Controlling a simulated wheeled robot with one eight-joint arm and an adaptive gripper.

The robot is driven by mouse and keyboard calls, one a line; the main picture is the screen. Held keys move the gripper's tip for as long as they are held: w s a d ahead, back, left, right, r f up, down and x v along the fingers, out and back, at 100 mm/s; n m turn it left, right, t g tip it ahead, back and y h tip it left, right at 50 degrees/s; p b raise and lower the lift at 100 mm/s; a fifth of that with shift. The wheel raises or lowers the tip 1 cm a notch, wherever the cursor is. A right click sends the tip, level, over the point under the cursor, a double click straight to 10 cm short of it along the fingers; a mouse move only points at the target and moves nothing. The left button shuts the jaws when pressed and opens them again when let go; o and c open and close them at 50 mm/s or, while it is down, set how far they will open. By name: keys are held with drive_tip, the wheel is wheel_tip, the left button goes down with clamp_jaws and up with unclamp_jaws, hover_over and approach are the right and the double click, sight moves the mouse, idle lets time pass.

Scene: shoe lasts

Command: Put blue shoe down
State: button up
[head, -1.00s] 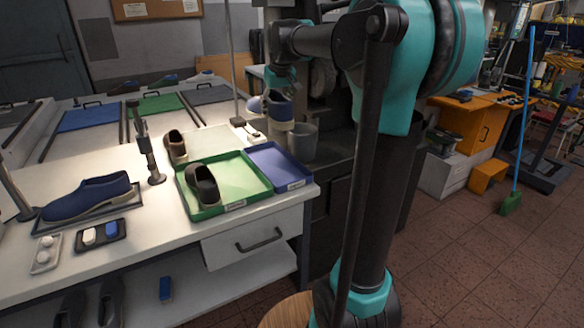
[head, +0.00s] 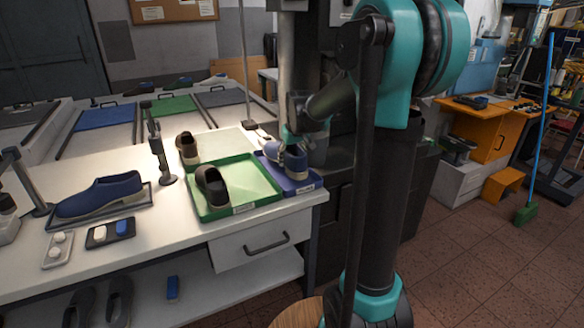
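A blue shoe with a pale part (head: 295,162) is at the blue tray (head: 302,188) on the right end of the bench, upright. My gripper (head: 291,141) is directly above it and appears shut on its top; the fingertips are small and partly hidden. I cannot tell whether the sole rests fully on the tray. Another blue shoe (head: 100,195) sits on a dark mat at the left of the bench.
A green tray (head: 262,188) with a dark shoe (head: 211,186) adjoins the blue tray on the left. A brown shoe (head: 187,148) stands behind it. A thin-necked stand (head: 158,150) rises from the bench. The bench's right edge is close to the blue tray.

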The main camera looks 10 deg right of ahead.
drive_tip(key=shift+f, duration=1.95)
drive_tip(key=o, duration=1.5)
drive_tip(key=shift+f, duration=0.1)
drive_tip(key=v, duration=1.1)
drive_tip(key=shift+r, duration=0.3)
drive_tip(key=shift+s+r, duration=0.15)
drive_tip(key=shift+s, duration=0.1)
drive_tip(key=s+d+f+m, duration=0.1)
drive_tip(key=s+f, duration=0.5)
drive_tip(key=s, duration=0.2)
drive_tip(key=s+d+f+m, duration=0.1)
drive_tip(key=s+f, duration=0.6)
drive_tip(key=s, duration=0.2)
drive_tip(key=s+d+f, duration=0.1)
drive_tip(key=s+f, duration=0.5)
drive_tip(key=s, duration=0.2)
drive_tip(key=shift+s+d+f+m, duration=0.3)
drive_tip(key=shift+s+m, duration=0.05)
drive_tip(key=shift+m, duration=0.05)
